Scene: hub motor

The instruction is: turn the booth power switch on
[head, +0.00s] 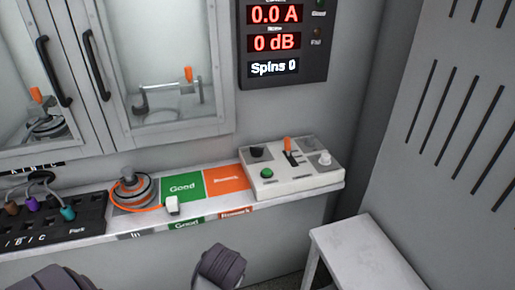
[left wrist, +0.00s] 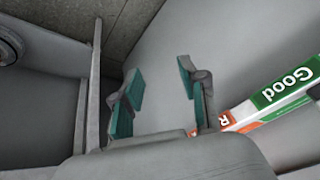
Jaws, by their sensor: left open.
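The white control box (head: 285,183) sits at the right end of the shelf. On its top are an orange-tipped lever (head: 288,144) in a dark slot, a green button (head: 267,173), a black knob (head: 257,152) and a white knob (head: 324,158). The orange tip points toward the wall. I cannot read which control is the booth power switch. My left gripper (left wrist: 158,97) is open and empty in the left wrist view, its teal pads apart. The control box is not visible in that view. No fingertips show in the head view; my right gripper is not seen.
On the shelf are a green Good zone (head: 183,187), an orange Rework zone (head: 224,180), a hub motor (head: 134,190) with an orange cable and a black connector block (head: 50,225). A display (head: 285,45) reads 0.0 A, 0 dB, Spins 0. A grey stand (head: 370,250) is at lower right.

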